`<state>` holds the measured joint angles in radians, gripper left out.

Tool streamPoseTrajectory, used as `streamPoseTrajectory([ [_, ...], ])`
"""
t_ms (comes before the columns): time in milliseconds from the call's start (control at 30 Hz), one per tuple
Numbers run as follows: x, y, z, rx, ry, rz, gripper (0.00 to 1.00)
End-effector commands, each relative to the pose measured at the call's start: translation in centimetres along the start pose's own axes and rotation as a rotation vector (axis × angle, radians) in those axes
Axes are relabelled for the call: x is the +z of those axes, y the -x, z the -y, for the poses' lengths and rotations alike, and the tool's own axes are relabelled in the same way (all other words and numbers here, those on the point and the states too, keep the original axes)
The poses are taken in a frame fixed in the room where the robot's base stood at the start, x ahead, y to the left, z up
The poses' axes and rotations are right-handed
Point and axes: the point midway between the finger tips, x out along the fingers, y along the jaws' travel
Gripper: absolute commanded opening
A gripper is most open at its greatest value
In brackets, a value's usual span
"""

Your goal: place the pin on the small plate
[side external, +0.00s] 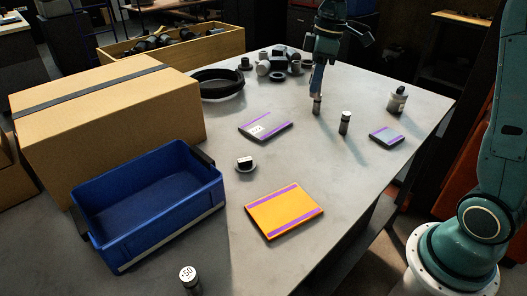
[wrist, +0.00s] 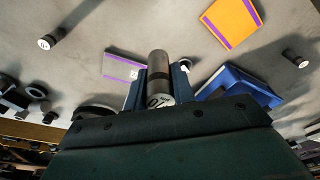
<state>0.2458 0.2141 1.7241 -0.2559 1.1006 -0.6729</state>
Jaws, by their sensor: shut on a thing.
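My gripper (side external: 317,92) points down over the back middle of the table and is shut on a dark pin (side external: 317,106). In the wrist view the pin (wrist: 158,75) sits between the fingers, with a pale marked end face. I cannot tell whether its lower end touches the table. The small plate (side external: 387,136), grey with purple edge strips, lies flat to the right of my gripper with nothing on it. It is not visible in the wrist view.
Another pin (side external: 344,123) stands between my gripper and the small plate. A bottle (side external: 397,100) stands behind that plate. A mid-size grey plate (side external: 265,126), an orange plate (side external: 284,210), a blue bin (side external: 150,210) and a +50 pin (side external: 189,279) lie left and nearer.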

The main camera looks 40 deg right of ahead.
Motion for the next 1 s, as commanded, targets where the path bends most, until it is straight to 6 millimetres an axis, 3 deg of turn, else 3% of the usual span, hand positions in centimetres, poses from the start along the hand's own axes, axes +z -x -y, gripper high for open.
streamPoseTrajectory([
  [267,5.4,1.2,-5.4,0.053,-0.355,0.006,0.00],
  [600,14.7,3.1,-11.1,0.130,-0.878,0.007,0.00],
  [800,20.5,4.2,-13.2,0.173,-1.165,0.003,0.00],
  [1000,24.4,5.0,-14.2,0.202,-1.358,-0.002,0.00],
])
